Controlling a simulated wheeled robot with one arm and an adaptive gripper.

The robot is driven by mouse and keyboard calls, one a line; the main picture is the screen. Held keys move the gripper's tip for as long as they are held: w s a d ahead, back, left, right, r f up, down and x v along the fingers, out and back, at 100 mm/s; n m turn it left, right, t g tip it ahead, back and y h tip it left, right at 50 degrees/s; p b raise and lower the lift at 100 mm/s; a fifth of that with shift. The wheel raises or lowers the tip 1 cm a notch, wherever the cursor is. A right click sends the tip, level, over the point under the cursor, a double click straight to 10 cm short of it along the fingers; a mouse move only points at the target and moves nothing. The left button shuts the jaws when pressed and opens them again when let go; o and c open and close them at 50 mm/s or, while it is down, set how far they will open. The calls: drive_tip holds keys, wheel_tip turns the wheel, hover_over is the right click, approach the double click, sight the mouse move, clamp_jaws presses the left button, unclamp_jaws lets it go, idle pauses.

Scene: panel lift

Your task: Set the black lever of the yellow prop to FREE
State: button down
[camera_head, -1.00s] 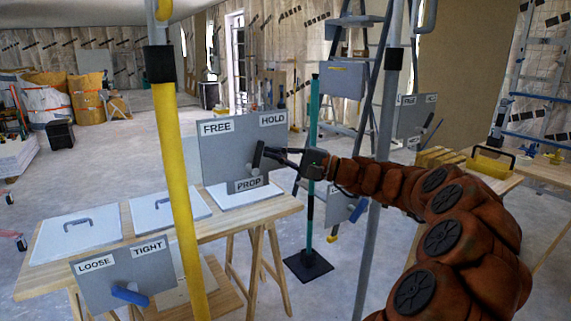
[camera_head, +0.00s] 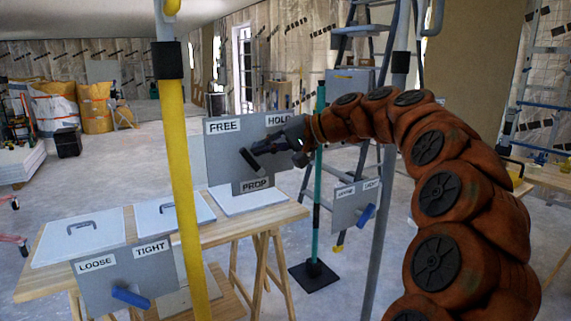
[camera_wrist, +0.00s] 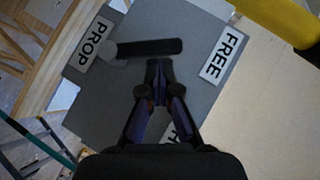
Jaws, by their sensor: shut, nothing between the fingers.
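The yellow prop (camera_head: 178,150) stands upright at the left of the head view, and its yellow tube also shows in the wrist view (camera_wrist: 280,18). The grey plate (camera_head: 222,160) carries the labels FREE (camera_wrist: 223,55), HOLD (camera_head: 279,118) and PROP (camera_wrist: 95,43). The black lever (camera_wrist: 150,47) runs from its pivot beside PROP toward FREE; in the head view it leans up and left. My gripper (camera_wrist: 158,66) is shut and empty. Its tips are close beside the lever on the HOLD side; contact cannot be told. HOLD is partly hidden by my gripper in the wrist view.
A LOOSE/TIGHT plate (camera_head: 95,285) with a blue lever stands front left. A wooden trestle table (camera_head: 215,235) bears white panels. A green post (camera_head: 317,200), a grey pole (camera_head: 375,240) and another plate with a blue lever (camera_head: 347,207) stand near my arm.

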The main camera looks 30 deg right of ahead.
drive_tip(key=shift+a+h, duration=0.25)
drive_tip(key=shift+h, duration=0.15)
drive_tip(key=shift+a+n, duration=0.1)
drive_tip(key=shift+n, duration=0.2)
drive_tip(key=w+d+r+p+v, duration=0.1)
drive_tip(key=w+d+v, duration=0.1)
drive_tip(key=v, duration=1.1)
drive_tip(key=shift+w, duration=0.15)
idle(0.8)
